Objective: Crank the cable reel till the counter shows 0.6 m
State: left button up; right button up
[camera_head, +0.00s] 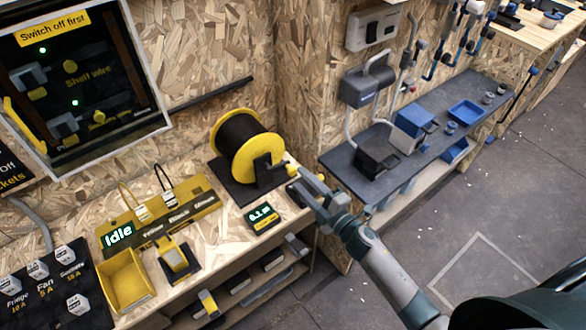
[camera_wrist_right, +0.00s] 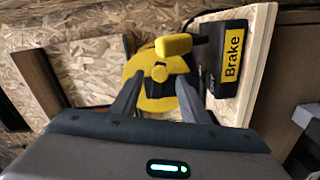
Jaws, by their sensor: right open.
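The cable reel (camera_head: 243,145) has yellow flanges and a dark wound drum, and stands on a black base on the wooden bench. A small counter (camera_head: 262,217) in front of it seems to read 0.1 m in green. My right gripper (camera_head: 299,185) is open beside the reel's right side, close to the crank. In the right wrist view its two fingers (camera_wrist_right: 157,95) point at the yellow reel face (camera_wrist_right: 150,80). A yellow crank knob (camera_wrist_right: 173,45) shows just beyond the fingertips, with nothing gripped. A black block labelled Brake (camera_wrist_right: 232,58) is to the right. My left gripper is not in view.
A yellow bin (camera_head: 125,281) and an Idle display (camera_head: 118,235) stand on the left of the bench. A wall panel (camera_head: 78,75) hangs above. A dark shelf (camera_head: 420,130) with a blue tray (camera_head: 467,112) is at the right. The grey floor is open.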

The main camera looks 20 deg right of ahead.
aim_at(294, 173)
jog(key=shift+p+x, duration=0.35)
jog(key=shift+x, duration=2.3)
grip_shut()
